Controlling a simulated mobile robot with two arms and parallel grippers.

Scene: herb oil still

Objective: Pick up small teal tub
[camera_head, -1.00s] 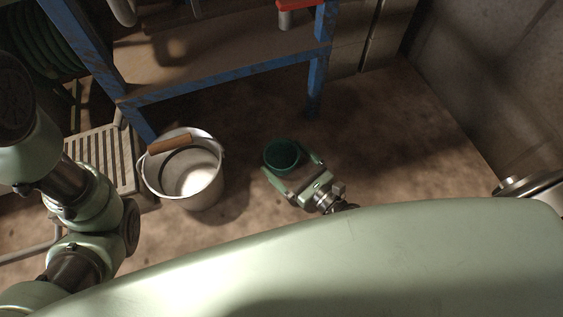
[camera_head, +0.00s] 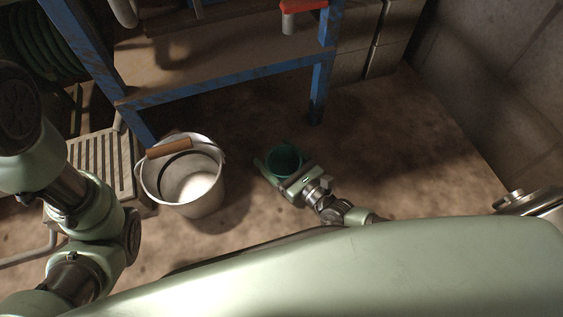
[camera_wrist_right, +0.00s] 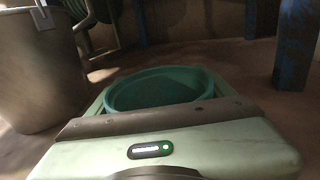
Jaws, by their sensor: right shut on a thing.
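The small teal tub (camera_head: 287,157) is on or just above the brown floor, right of the metal bucket; I cannot tell whether it touches the floor. My right gripper (camera_head: 281,165) is shut on it, with a finger along each side. In the right wrist view the tub's round rim (camera_wrist_right: 158,88) shows between the fingers, just beyond the gripper body, and its lower part is hidden. My left arm shows at the left edge of the head view, but its gripper is out of view.
A metal bucket (camera_head: 196,203) with a wooden grip stands left of the tub, close to the right gripper. A blue-framed shelf (camera_head: 230,82) stands behind, one leg (camera_head: 317,95) near the tub. A slatted grey step (camera_head: 100,160) is at the left. Floor at right is clear.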

